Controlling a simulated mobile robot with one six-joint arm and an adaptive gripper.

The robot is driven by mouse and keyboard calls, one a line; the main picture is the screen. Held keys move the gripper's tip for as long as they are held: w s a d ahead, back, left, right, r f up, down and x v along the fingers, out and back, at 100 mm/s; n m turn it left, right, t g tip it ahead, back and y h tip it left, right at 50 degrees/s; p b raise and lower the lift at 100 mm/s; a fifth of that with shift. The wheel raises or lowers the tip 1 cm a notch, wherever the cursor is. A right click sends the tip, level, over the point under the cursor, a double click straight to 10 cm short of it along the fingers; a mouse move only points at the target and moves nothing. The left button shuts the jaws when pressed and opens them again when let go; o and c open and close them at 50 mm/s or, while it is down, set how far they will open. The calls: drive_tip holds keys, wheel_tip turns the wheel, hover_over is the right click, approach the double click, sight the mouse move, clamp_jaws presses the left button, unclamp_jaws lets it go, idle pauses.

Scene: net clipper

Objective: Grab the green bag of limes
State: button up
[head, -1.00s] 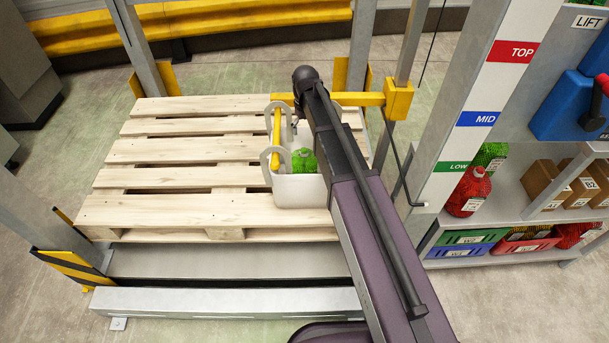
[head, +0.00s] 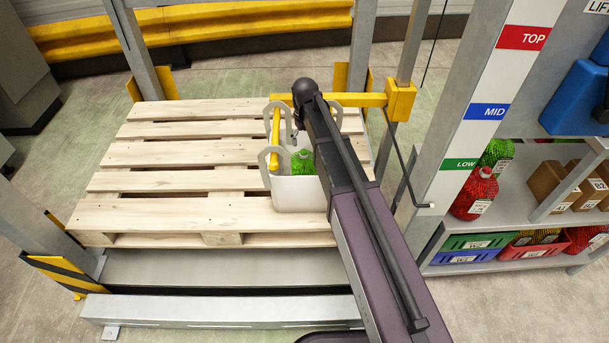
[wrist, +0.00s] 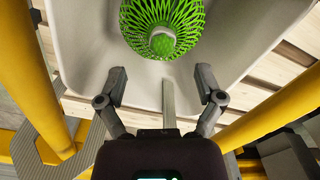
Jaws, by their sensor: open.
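The green net bag of limes (head: 303,162) lies in a white basket (head: 299,194) with a yellow handle, on the pallet. In the wrist view the green bag (wrist: 162,20) is at the top centre, inside the pale basket (wrist: 75,40). My gripper (wrist: 162,82) is open and empty, its two fingers apart below the near end of the bag and not touching it. In the head view my arm hides the basket's right side and most of the gripper. Another green net bag (head: 495,153) stands on the low shelf at the right.
A wooden pallet (head: 150,185) lies between yellow-footed posts, its left part bare. The shelf rack holds a red net bag (head: 473,193), cartons (head: 550,183) and coloured crates (head: 475,242). A yellow bar (head: 355,99) runs behind the basket.

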sight(304, 149)
drive_tip(key=shift+f, duration=0.1)
drive_tip(key=shift+a+f+b, duration=0.2)
drive_tip(key=shift+f+b, duration=2.35)
drive_tip(key=shift+b, duration=0.1)
drive_tip(key=shift+c, duration=0.2)
clamp_jaws()
